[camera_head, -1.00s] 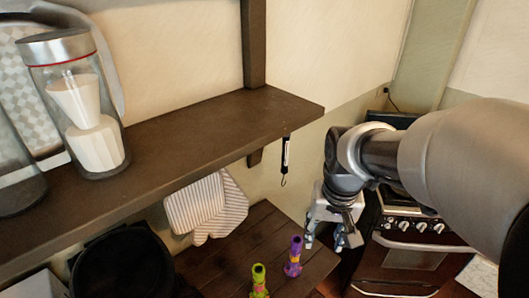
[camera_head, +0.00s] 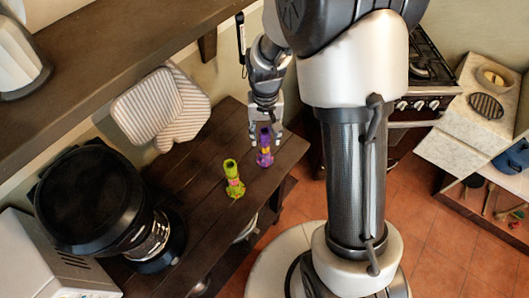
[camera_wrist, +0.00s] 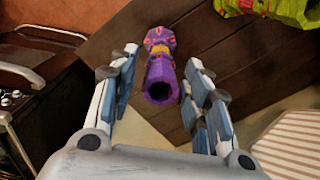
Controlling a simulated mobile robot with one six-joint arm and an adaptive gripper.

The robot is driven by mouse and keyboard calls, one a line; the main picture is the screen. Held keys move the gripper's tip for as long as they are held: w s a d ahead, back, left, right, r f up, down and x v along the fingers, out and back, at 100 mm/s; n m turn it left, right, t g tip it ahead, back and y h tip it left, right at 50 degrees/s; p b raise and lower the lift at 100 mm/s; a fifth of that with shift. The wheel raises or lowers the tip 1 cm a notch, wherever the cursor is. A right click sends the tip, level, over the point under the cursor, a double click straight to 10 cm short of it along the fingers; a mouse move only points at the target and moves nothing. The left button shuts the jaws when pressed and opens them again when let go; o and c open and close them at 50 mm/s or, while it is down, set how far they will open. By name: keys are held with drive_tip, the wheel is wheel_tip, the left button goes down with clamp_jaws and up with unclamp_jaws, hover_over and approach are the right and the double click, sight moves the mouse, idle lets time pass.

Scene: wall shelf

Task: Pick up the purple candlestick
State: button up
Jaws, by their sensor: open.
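The purple candlestick (camera_head: 265,148) stands upright on the dark wooden table (camera_head: 205,165), near its right edge. In the wrist view the purple candlestick (camera_wrist: 162,75) shows its hollow top between my gripper's two fingers. My gripper (camera_head: 266,135) is just above and around the candlestick's upper part in the head view. In the wrist view my gripper (camera_wrist: 160,100) is open, with a gap on both sides of the candlestick. The fingers do not appear to touch it.
A green candlestick (camera_head: 233,180) stands close by on the left; it also shows in the wrist view (camera_wrist: 268,8). Striped oven mitts (camera_head: 165,105) hang on the wall behind. A black coffee maker (camera_head: 95,205) is at left. The wooden shelf (camera_head: 110,50) runs above. A stove (camera_head: 425,80) stands right.

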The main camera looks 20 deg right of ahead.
sight(265, 144)
drive_tip(key=shift+w+f+b, duration=0.15)
drive_tip(key=shift+f+b, duration=0.35)
drive_tip(key=shift+f, duration=1.1)
drive_tip(key=shift+w+f+b, duration=0.1)
drive_tip(key=shift+f+b, duration=0.35)
drive_tip(key=shift+f, duration=1.1)
drive_tip(key=shift+r, duration=0.1)
clamp_jaws()
